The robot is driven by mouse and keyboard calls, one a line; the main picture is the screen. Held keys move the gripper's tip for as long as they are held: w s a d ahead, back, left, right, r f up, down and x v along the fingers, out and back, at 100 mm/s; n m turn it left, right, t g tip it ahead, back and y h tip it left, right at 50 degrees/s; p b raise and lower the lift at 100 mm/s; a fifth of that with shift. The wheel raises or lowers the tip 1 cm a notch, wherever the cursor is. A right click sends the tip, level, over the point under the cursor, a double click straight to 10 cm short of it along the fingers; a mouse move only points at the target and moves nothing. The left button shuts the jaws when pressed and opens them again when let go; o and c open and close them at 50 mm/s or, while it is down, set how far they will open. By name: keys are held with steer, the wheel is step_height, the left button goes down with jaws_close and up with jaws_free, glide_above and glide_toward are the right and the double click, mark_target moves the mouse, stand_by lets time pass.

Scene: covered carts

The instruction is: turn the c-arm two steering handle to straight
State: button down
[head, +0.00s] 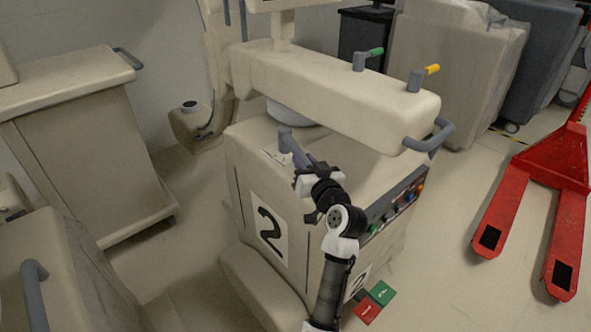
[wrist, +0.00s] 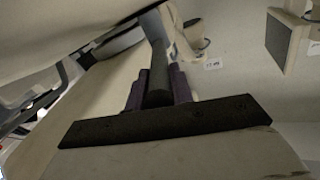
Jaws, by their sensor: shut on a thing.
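The c-arm two cart (head: 262,185) is a beige covered unit with a large "2" on its side. Its steering handle (head: 286,140) is a grey lever rising from the left part of the cart's top, under the beige horizontal arm. My gripper (head: 302,163) reaches it from the front right. In the wrist view, the grey bar of the handle (wrist: 158,62) runs between the two purple fingers of my gripper (wrist: 158,88), which are shut on it. The fingers hide part of the bar.
A button panel (head: 395,205) lies right of my arm. A red pallet jack (head: 540,175) stands right; another beige cart (head: 90,150) stands left.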

steer(key=d+n+y+b, duration=0.1)
steer(key=w+d+n+g+y+b, duration=0.1)
steer(key=d+y+b, duration=0.1)
steer(key=shift+w+f+y, duration=0.15)
steer(key=shift+f+y, duration=0.05)
steer(key=shift+y, duration=0.1)
steer(key=shift+w+d+r+n+g+y+b, duration=0.15)
steer(key=shift+w+d+n+g+y+b, duration=0.3)
steer(key=shift+d+n+g+y+b, duration=0.4)
steer(key=shift+a, duration=0.15)
steer(key=c, duration=1.2)
jaws_free()
steer(key=shift+w, duration=0.1)
steer(key=shift+c, duration=0.2)
steer(key=b+v, duration=0.2)
steer(key=v, duration=1.2)
steer(key=shift+b, duration=0.3)
